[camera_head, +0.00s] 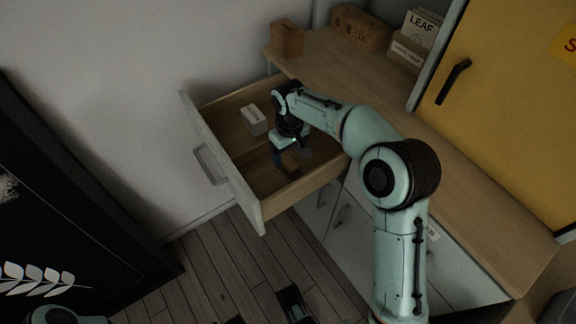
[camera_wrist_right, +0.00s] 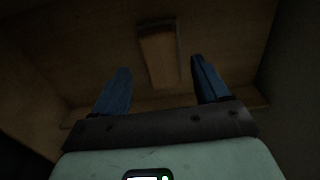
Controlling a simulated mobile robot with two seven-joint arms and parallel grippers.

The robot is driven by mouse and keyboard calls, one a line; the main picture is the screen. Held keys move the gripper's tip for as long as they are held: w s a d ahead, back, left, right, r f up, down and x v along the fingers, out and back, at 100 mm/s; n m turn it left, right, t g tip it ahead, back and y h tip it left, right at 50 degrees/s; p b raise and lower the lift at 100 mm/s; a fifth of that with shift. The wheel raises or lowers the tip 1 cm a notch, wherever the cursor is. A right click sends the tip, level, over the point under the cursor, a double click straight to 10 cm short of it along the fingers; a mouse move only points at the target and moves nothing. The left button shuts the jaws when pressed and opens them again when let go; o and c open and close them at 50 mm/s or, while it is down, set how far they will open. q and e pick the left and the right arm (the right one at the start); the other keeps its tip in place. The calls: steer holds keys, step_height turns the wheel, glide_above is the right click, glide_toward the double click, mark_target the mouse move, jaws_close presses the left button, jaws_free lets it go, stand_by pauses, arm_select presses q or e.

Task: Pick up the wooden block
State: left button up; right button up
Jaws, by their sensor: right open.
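The wooden block (camera_wrist_right: 158,57) is a plain brown bar in the wrist view. It lies on the floor of the open drawer (camera_head: 226,160), ahead of my right gripper's fingertips and roughly between their lines. My right gripper (camera_head: 291,161) points down into the drawer in the head view. In the wrist view its two blue fingers (camera_wrist_right: 161,66) stand wide apart with nothing held between them. In the head view the gripper largely covers the block, so their exact gap cannot be told.
A small white box (camera_head: 254,119) lies in the drawer, left of my right gripper. The drawer walls surround the gripper closely. On the counter (camera_head: 335,67) stand a wooden cube (camera_head: 287,38), a numbered wooden box (camera_head: 360,29) and a card holder (camera_head: 409,50). A yellow door (camera_head: 510,110) is at right.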

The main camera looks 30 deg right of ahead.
step_height(320, 180, down, 4)
steer(key=shift+a+r+b, duration=0.1)
steer(key=shift+a+b, duration=0.05)
steer(key=shift+b, duration=0.25)
steer(key=c, duration=1.1)
arm_select(q)
steer(key=shift+w+a+f+t, duration=0.15)
steer(key=shift+w+a+f, duration=0.05)
steer(key=shift+w+f, duration=0.2)
steer(key=shift+w+a+f+t, duration=0.15)
steer(key=shift+w+f, duration=0.15)
steer(key=shift+w, duration=0.15)
arm_select(e)
steer(key=shift+o, duration=0.2)
steer(key=shift+r, duration=0.1)
step_height(320, 180, up, 12)
steer(key=p, duration=0.3)
arm_select(q)
steer(key=s+d+r+g+p, duration=0.2)
steer(key=s+r, duration=0.3)
steer(key=r, duration=0.1)
steer(key=shift+s+p, duration=0.3)
steer(key=shift+s, duration=0.05)
arm_select(e)
step_height(320, 180, up, 8)
glide_above(288, 161)
arm_select(q)
steer(key=shift+d, duration=0.1)
